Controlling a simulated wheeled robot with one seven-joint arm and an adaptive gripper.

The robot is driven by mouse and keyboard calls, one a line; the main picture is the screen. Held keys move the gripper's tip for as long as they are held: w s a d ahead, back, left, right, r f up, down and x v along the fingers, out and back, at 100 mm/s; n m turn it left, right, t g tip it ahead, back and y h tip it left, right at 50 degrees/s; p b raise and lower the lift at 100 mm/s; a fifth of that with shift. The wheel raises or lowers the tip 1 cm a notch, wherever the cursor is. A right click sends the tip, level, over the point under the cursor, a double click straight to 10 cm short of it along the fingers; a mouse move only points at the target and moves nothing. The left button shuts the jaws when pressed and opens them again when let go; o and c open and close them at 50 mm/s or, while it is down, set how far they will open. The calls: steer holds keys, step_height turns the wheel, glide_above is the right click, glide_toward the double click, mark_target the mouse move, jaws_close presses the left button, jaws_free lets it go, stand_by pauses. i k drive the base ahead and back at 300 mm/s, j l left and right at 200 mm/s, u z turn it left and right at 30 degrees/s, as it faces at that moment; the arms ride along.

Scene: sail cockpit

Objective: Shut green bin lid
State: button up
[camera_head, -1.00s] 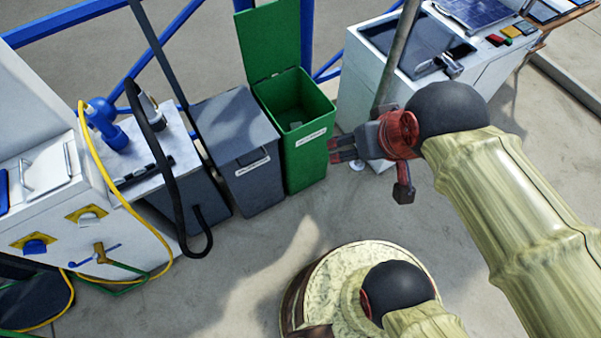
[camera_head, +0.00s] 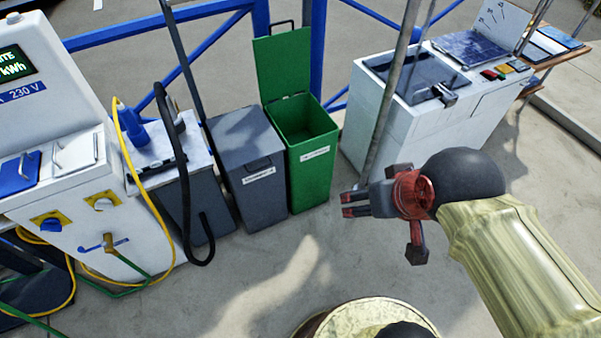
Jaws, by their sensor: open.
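The green bin (camera_head: 312,180) stands on the ground near the picture's middle, with a white label on its front. Its green lid (camera_head: 283,67) is raised upright at the back, with a dark handle at its top edge. The bin's inside shows and looks empty. My gripper (camera_head: 346,205) is in front of the bin, to the right of its lower front, pointing left. Its fingers are apart with nothing between them. It appears clear of the bin.
A grey bin (camera_head: 250,172) with a shut lid stands just left. A grey pole (camera_head: 388,105) rises right of the green bin, before a white sink counter (camera_head: 405,135). Blue railing (camera_head: 317,45) runs behind. A black hose (camera_head: 183,180) hangs at left. Ground in front is clear.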

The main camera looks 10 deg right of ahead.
mark_target(283, 59)
steer(key=i+l, duration=0.45)
steer(key=i, duration=0.15)
steer(key=i+l, duration=0.45)
steer(key=i, duration=0.15)
steer(key=i+j+u, duration=0.05)
